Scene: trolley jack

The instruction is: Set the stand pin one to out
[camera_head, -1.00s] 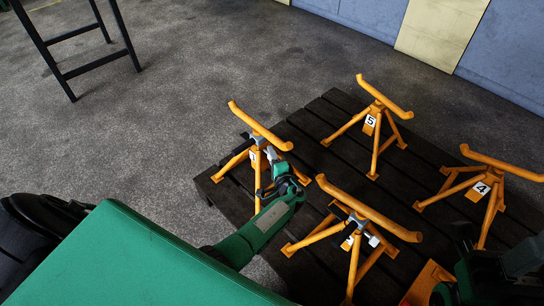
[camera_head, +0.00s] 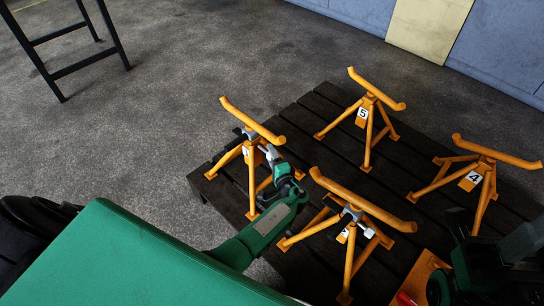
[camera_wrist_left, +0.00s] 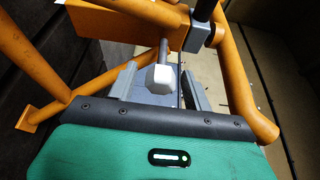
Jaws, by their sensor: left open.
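Stand one (camera_head: 230,160) is the orange jack stand at the left of the dark pallet, its number partly hidden. Its pin shows in the left wrist view as a grey rod with a pale faceted head (camera_wrist_left: 160,76). My left gripper (camera_head: 279,163) is beside the upper part of this stand, on its right side. In the left wrist view the two grey fingers (camera_wrist_left: 158,84) stand apart, on either side of the pin head, with gaps visible. My right arm shows dark at the lower right; its fingers cannot be made out.
Another orange stand (camera_head: 362,205) with a similar pin is close to the right of my left arm. Stands five (camera_head: 366,122) and four (camera_head: 483,177) are farther back and right on the pallet (camera_head: 318,103). A dark-legged table frame (camera_head: 85,64) stands far left; the floor between is clear.

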